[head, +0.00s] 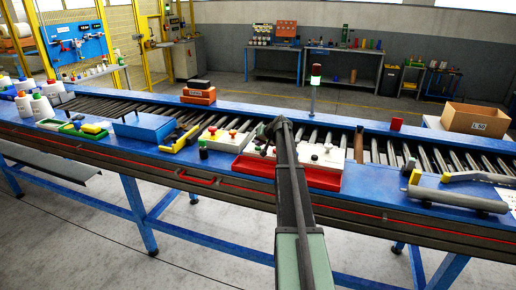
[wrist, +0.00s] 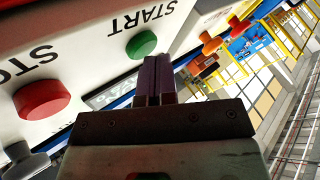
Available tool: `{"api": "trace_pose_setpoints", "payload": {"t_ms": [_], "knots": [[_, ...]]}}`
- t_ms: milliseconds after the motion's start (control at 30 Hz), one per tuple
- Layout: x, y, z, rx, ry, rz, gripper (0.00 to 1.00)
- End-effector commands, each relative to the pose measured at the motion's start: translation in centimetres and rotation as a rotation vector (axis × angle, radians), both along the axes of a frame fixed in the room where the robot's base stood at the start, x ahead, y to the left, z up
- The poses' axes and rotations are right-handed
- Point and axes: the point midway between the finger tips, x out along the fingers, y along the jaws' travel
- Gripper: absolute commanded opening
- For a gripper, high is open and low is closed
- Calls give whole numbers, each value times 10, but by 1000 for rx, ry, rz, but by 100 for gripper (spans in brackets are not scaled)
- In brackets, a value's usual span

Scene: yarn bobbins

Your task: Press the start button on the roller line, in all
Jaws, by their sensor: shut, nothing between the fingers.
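In the wrist view the green start button (wrist: 141,44) sits on a white panel (wrist: 85,55), beside the upside-down word START. A red button (wrist: 42,99) is to its left, by the partly cut-off word STOP. My gripper (wrist: 157,62) is shut and empty. Its dark fingertips overlap the lower right edge of the green button; I cannot tell whether they touch it. In the head view my gripper (head: 272,128) is over the roller line (head: 372,148), and my arm hides part of a white control box (head: 324,156).
A red tray (head: 254,167) lies in front. A grey cylinder (head: 457,199) and a cardboard box (head: 475,119) are right.

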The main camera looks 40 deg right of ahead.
Motion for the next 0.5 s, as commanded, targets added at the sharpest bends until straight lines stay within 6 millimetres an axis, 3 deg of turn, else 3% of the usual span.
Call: {"api": "trace_pose_setpoints", "payload": {"t_ms": [267,500], "knots": [[0,0,2,0,1,1,0],[0,0,18,0,0,0,0]]}}
